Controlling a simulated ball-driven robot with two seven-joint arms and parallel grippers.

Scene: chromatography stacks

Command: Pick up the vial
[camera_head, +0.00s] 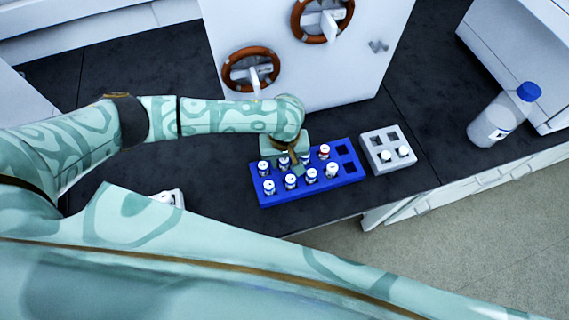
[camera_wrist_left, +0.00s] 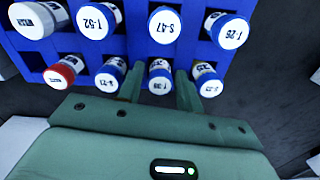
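The blue rack (camera_head: 350,178) holds two rows of vials with white, labelled tops, and one vial has a red top (camera_head: 324,151). My left gripper (camera_head: 292,166) points down over the rack's back row. In the left wrist view, its two fingers (camera_wrist_left: 160,92) stand on either side of a blue-rimmed vial (camera_wrist_left: 160,75) in the row nearest the gripper. A small gap seems to show between the fingers and this vial, which still sits in the rack. The gripper partly hides the back row in the head view. My right gripper is not in view.
A grey rack (camera_head: 370,150) with two vials stands right of the blue rack. A bottle with a blue cap (camera_head: 500,118) is farther right. A white cabinet with round red-brown handles (camera_head: 300,75) stands behind.

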